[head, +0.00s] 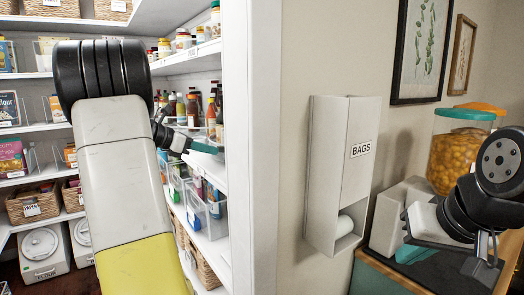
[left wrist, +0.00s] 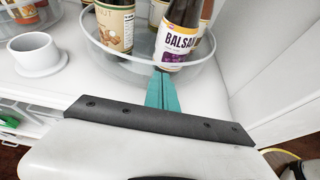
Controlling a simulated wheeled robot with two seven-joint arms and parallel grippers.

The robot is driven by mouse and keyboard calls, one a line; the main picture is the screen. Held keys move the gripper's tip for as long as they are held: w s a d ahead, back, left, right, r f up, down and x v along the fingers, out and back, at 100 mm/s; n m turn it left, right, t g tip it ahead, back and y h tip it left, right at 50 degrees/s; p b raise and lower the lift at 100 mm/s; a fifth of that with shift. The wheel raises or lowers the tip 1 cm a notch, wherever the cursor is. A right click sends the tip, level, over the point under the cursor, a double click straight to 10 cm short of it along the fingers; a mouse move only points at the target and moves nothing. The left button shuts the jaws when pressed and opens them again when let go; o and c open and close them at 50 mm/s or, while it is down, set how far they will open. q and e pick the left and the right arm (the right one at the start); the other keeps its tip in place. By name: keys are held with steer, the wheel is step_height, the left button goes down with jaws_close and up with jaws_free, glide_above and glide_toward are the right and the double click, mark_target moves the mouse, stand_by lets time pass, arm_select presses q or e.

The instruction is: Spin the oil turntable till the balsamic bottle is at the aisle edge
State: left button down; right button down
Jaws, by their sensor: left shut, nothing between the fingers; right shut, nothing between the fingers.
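The balsamic bottle (left wrist: 181,35), dark with a white and purple label, stands at the front right inside the clear round turntable (left wrist: 108,47) in the left wrist view. My left gripper (left wrist: 163,74) is shut and empty, its teal fingertips at the turntable's front rim, just before the bottle's foot. Whether they touch is unclear. In the head view my left gripper (head: 207,147) reaches to the shelf in the corner; the bottles there are too small to tell apart. My right gripper (head: 411,254) is shut and empty over the counter at the right.
A bottle with a nut picture (left wrist: 115,25) shares the turntable. A white cup (left wrist: 35,53) stands to its left on the shelf. A white upright (head: 252,150) bounds the shelves on the right. A bag dispenser (head: 342,170) hangs on the wall; an orange-filled jar (head: 456,150) stands beyond.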

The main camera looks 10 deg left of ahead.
arm_select(q)
steer(key=shift+w+a, duration=0.35)
steer(key=shift+a, duration=0.5)
steer(key=shift+w+a, duration=0.85)
steer(key=shift+w, duration=0.1)
steer(key=shift+w+a, duration=0.35)
steer(key=shift+w, duration=0.2)
steer(key=shift+w+a, duration=0.3)
steer(key=shift+w, duration=0.25)
steer(key=shift+s+a, duration=0.5)
steer(key=shift+a, duration=0.25)
steer(key=shift+s+a, duration=0.45)
steer(key=shift+a, duration=0.25)
